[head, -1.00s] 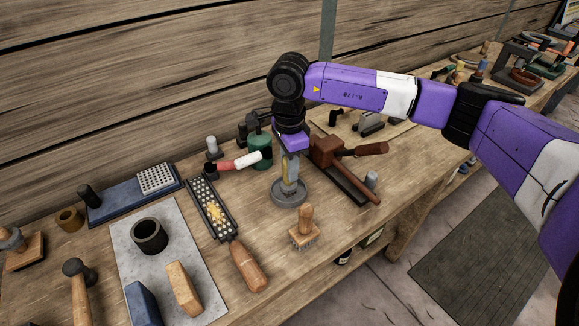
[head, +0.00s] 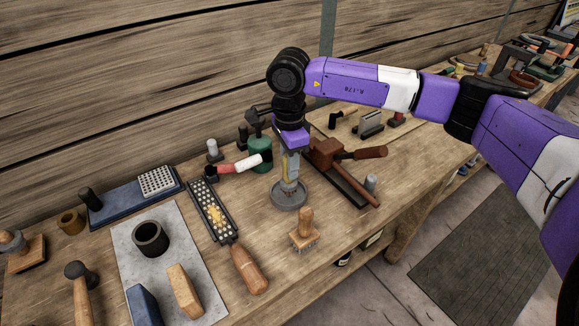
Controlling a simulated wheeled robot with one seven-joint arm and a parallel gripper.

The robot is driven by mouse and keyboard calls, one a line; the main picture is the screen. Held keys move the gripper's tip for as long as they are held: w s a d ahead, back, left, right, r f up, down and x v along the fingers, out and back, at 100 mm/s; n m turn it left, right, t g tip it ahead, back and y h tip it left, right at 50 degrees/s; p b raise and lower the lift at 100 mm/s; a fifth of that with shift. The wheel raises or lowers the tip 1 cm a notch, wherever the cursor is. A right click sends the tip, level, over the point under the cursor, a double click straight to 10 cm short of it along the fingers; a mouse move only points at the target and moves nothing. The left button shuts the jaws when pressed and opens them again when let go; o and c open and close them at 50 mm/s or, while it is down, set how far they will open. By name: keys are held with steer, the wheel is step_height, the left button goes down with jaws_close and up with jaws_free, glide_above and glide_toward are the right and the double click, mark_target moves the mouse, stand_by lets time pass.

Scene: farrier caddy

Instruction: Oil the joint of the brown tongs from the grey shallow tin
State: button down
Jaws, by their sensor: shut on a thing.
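The grey shallow tin (head: 290,203) is a round, low dish on the workbench near the middle of the head view. My gripper (head: 290,178) points down right above it, shut on a slim yellowish tool (head: 288,168). The tool's lower end is at or inside the tin's rim in the picture; whether it touches the bottom is hidden.
A wooden-handled brush (head: 304,226) stands just in front of the tin. A grey plate (head: 190,235) holds a dark ring and blocks.

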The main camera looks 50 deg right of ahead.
steer(key=shift+r+p, duration=0.9)
steer(key=shift+r, duration=1.8)
